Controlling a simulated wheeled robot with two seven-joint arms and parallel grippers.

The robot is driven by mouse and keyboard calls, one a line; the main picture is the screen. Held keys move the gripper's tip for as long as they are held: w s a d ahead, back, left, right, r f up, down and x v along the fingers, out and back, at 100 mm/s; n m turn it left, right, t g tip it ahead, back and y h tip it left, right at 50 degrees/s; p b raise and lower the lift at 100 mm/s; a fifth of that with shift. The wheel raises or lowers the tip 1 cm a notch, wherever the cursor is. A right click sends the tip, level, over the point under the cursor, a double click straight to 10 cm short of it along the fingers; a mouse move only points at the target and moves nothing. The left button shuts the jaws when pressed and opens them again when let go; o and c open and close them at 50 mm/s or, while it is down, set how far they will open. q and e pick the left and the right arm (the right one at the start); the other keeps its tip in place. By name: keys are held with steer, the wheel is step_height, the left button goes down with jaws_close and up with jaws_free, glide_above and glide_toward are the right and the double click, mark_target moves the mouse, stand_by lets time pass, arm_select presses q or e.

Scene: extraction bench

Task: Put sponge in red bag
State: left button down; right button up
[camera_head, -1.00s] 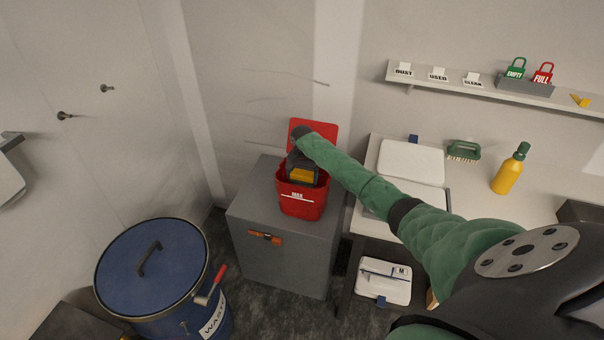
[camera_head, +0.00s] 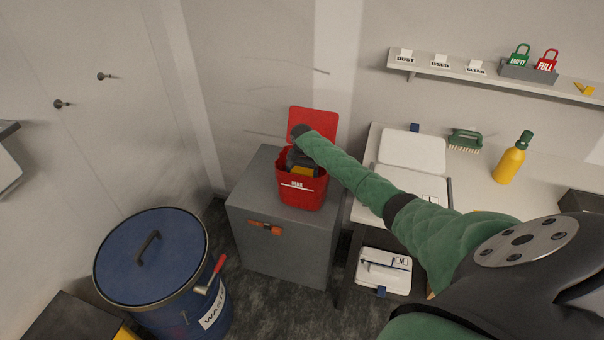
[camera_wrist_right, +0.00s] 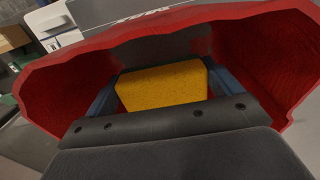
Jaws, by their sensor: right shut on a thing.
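The red bag (camera_head: 302,194) stands open on a grey cabinet, with its red lid (camera_head: 319,123) raised behind it. My right gripper (camera_head: 303,168) reaches down into the bag's mouth. It is shut on the yellow sponge (camera_head: 303,172), which is partly hidden by the gripper and the bag's front wall. In the right wrist view the sponge (camera_wrist_right: 163,87) sits between the two blue-grey fingers, with the red bag's walls (camera_wrist_right: 262,65) around it. Whether the sponge touches the bag's floor cannot be told. My left gripper is not in view.
The grey cabinet (camera_head: 283,248) has an orange handle. A blue waste drum (camera_head: 150,258) stands at left. A table on the right holds a white case (camera_head: 412,151), a green brush (camera_head: 465,140) and a yellow bottle (camera_head: 511,160). A shelf (camera_head: 430,68) with labels and padlocks hangs above.

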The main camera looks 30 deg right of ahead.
steer(key=o, duration=0.6)
steer(key=shift+r, duration=0.2)
step_height(320, 180, up, 6)
steer(key=shift+f+b, duration=0.15)
steer(key=shift+b, duration=1.05)
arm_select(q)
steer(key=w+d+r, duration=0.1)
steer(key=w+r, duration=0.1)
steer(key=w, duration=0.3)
arm_select(e)
steer(key=shift+r, duration=1)
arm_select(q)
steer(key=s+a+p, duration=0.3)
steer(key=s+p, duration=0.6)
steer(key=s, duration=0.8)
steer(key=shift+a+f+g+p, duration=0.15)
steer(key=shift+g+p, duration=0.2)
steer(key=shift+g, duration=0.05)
arm_select(e)
steer(key=shift+r, duration=4.8)
